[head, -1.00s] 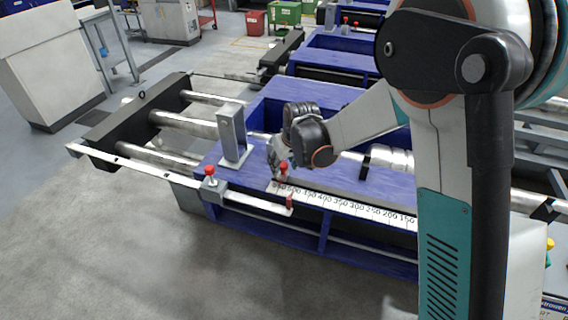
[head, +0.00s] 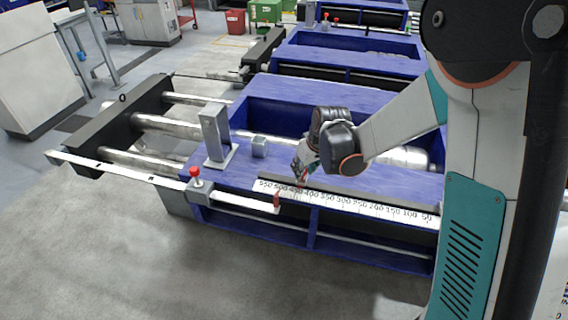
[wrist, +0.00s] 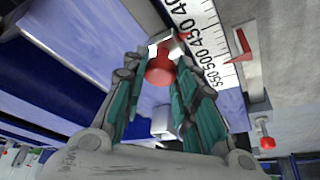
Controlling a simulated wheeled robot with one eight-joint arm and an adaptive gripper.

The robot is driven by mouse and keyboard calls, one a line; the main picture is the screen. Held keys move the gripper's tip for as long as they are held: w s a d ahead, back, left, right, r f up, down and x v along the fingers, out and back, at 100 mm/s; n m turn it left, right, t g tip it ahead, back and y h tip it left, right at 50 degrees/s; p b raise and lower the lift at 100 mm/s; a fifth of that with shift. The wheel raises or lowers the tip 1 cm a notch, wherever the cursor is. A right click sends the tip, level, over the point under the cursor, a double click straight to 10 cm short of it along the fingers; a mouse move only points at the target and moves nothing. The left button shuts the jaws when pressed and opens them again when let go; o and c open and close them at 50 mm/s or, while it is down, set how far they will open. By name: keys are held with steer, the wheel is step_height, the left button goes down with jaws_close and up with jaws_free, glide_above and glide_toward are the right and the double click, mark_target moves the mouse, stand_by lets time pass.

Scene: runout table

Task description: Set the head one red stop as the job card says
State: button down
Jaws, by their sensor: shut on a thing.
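A stop with a red knob (wrist: 160,68) sits between the fingers of my gripper (wrist: 157,85) in the wrist view. My gripper (head: 299,176) is shut on that knob, over the scale (head: 345,202) of the near blue table. A small red pointer (wrist: 183,36) on the stop lies at the scale's edge, roughly between 400 and 450; its exact reading is unclear. In the head view my fingers mostly hide the stop. A second red-knobbed stop (head: 195,182) stands on the pale bar at the left, and that bar ends in a red pointer (head: 276,200). The job card is not identifiable.
Rollers (head: 165,126) lie at the left. More blue tables stand behind. The floor in front is clear.

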mark_target(315, 185)
steer(key=d, duration=0.2)
steer(key=s+d, duration=0.1)
steer(key=shift+s+d, duration=0.2)
steer(key=shift+d, duration=0.2)
steer(key=c, duration=1.3)
jaws_free()
steer(key=shift+r, duration=0.1)
steer(key=v, duration=1.2)
